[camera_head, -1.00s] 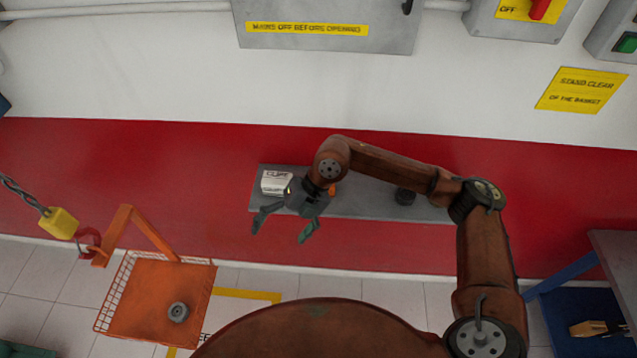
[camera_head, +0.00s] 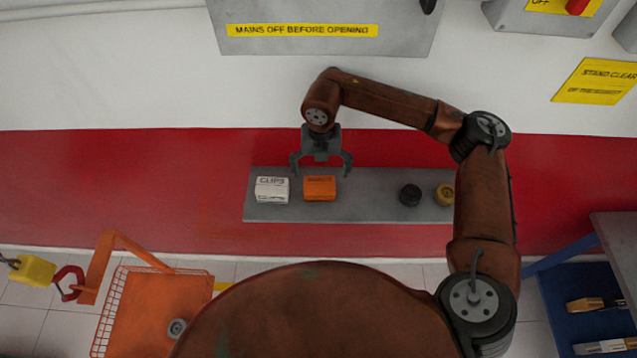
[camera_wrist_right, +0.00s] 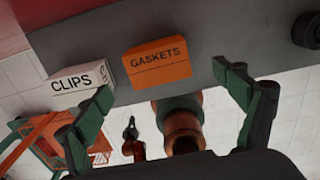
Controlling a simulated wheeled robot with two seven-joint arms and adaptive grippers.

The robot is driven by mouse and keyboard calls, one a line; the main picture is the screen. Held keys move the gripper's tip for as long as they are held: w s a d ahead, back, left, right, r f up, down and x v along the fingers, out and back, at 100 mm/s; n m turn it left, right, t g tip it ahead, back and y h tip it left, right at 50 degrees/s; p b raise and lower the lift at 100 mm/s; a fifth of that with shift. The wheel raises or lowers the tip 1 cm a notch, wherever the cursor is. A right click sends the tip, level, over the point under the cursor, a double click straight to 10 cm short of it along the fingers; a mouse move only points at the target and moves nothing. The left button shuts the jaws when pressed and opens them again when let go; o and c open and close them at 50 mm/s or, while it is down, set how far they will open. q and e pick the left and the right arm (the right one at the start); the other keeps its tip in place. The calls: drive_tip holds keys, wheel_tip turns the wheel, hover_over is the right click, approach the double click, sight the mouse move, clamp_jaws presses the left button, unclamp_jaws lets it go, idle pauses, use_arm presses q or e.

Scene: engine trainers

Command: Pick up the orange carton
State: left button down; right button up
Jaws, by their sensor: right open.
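The orange carton (camera_head: 320,188) stands on a grey shelf (camera_head: 345,210) against the red wall, just right of a white carton (camera_head: 272,189). In the right wrist view the orange carton (camera_wrist_right: 157,62) reads GASKETS and lies ahead of the fingers, near the middle. My right gripper (camera_head: 321,172) is open and empty, its fingers spread and pointing down above the orange carton in the head view. It also shows in the right wrist view (camera_wrist_right: 165,105), with the carton beyond its fingertips. I cannot tell whether they touch.
The white carton, marked CLIPS, is close beside the orange one. A black round part (camera_head: 410,195) and a yellowish one (camera_head: 444,195) sit farther right on the shelf.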

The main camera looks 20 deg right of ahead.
sight(320, 184)
drive_tip(key=shift+a+f+p, duration=0.2)
drive_tip(key=shift+f+p, duration=0.15)
drive_tip(key=shift+f, duration=0.45)
wheel_tip(320, 184, down, 4)
drive_tip(key=shift+f+p, duration=0.2)
drive_tip(key=shift+p, duration=0.9)
drive_tip(key=shift+f, duration=0.25)
drive_tip(key=c, duration=0.7)
use_arm(q)
drive_tip(key=shift+s+r, duration=0.3)
drive_tip(key=shift+r, duration=0.45)
drive_tip(key=shift+s+r, duration=0.25)
drive_tip(key=shift+r, duration=0.5)
use_arm(e)
drive_tip(key=c, duration=0.8)
